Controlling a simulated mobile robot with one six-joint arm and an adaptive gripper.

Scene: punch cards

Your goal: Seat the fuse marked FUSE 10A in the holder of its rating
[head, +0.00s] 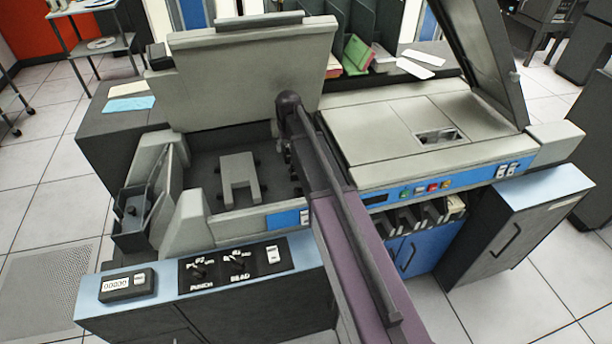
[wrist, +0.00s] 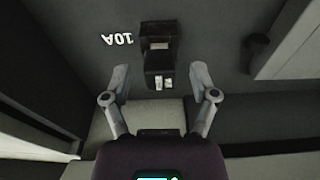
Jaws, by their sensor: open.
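In the wrist view a black holder (wrist: 158,35) is fixed to a dark grey panel, with 10A in white letters beside it, upside down in the picture. A dark block with two small pale marks (wrist: 163,83) lies at its near end. I cannot tell whether this block is the fuse or part of the holder. My gripper (wrist: 160,72) is open, its two grey fingers apart on either side of the block's near end. No FUSE 10A marking is readable. In the head view my arm hides the fingers and the holder.
In the head view an open machine bay (head: 205,165) holds a grey bracket (head: 240,178); a raised lid (head: 250,75) stands behind it. A flat-topped unit (head: 400,125) is to the right. A counter box (head: 128,285) sits at front left.

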